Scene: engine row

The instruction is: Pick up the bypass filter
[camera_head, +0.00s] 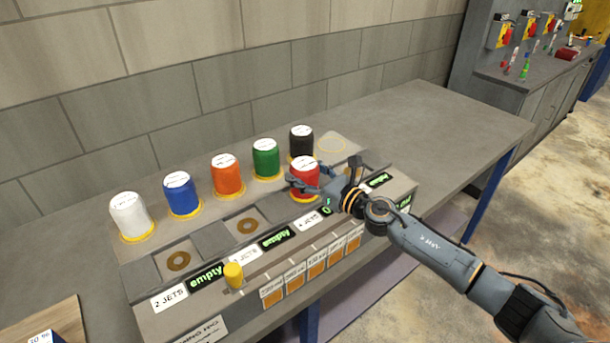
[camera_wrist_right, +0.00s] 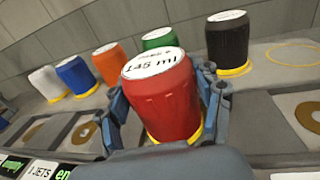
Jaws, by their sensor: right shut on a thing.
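Several coloured filter canisters stand on the grey bench fixture; no label that I can read says bypass. My right gripper (camera_head: 320,180) is shut on the red canister (camera_head: 304,171), at the right of the front row. In the right wrist view the red canister (camera_wrist_right: 163,102) sits upright between my two fingers, with "145 ml" on its white top. A yellow ring shows at its base; I cannot tell whether it is clear of its seat. My left gripper is not in view.
White (camera_head: 130,213), blue (camera_head: 180,191), orange (camera_head: 226,173), green (camera_head: 265,157) and black (camera_head: 301,141) canisters stand in the back row. An empty yellow ring (camera_head: 331,143) lies right of the black one. A yellow knob (camera_head: 234,274) stands at the front. The bench's right end is clear.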

